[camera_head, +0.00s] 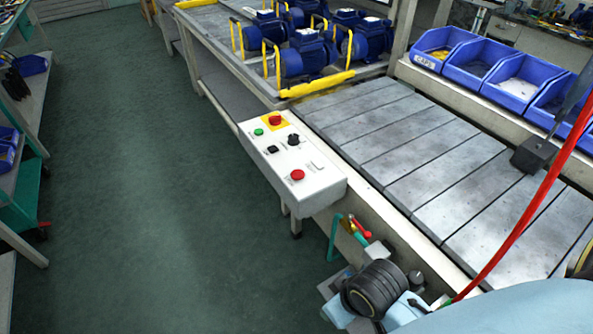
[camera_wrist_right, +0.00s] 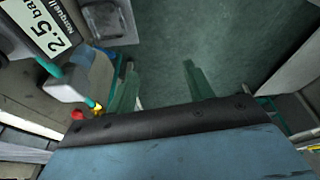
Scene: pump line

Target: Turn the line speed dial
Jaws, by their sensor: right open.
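The line speed dial (camera_head: 293,140) looks like the round black knob on the white control box (camera_head: 318,190) at the front edge of the bench. Its pointer setting is too small to read. My right arm comes in at the bottom right of the head view, below and to the right of the box; its gripper is hard to pick out there. In the right wrist view my right gripper (camera_wrist_right: 160,70) is open, its two greenish fingers apart with only floor between them. The dial does not show in that view. My left gripper is not in view.
The box also carries a green button (camera_head: 258,132), two red buttons (camera_head: 297,175) and a black square part (camera_head: 272,149). A red-handled valve (camera_head: 361,228) sits below it. Blue pumps (camera_head: 305,58) and blue bins (camera_head: 520,80) stand behind.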

